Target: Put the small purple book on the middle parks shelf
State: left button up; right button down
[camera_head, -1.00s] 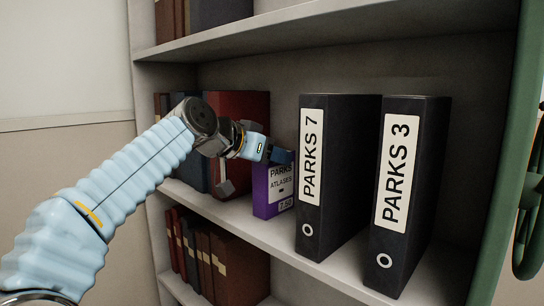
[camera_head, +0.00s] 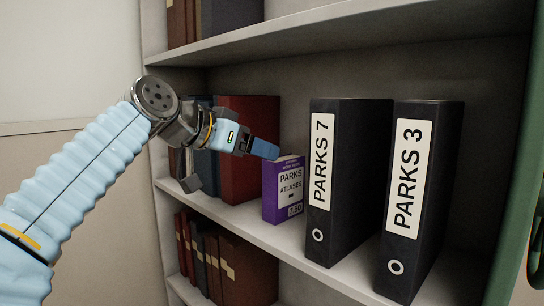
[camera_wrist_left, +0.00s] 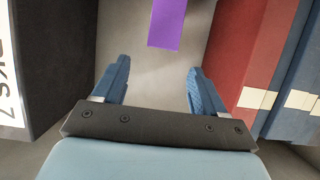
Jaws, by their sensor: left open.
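The small purple book (camera_head: 284,190), labelled PARKS ATLASES, stands upright on the middle shelf (camera_head: 270,233). It is between a red book (camera_head: 247,150) and the black PARKS 7 binder (camera_head: 345,180). My left gripper (camera_head: 266,150) is open and empty, in front of the book near its upper left edge. In the left wrist view, the purple book (camera_wrist_left: 166,22) shows ahead of my open fingers (camera_wrist_left: 157,78), apart from them, with bare shelf between. My right gripper is in neither view.
The black PARKS 3 binder (camera_head: 428,190) stands right of PARKS 7. Blue books (camera_head: 203,160) stand left of the red book. The upper shelf board (camera_head: 350,32) runs above. A green upright (camera_head: 520,190) bounds the right side.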

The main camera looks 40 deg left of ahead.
pick_arm(q)
jog(key=v, duration=0.3)
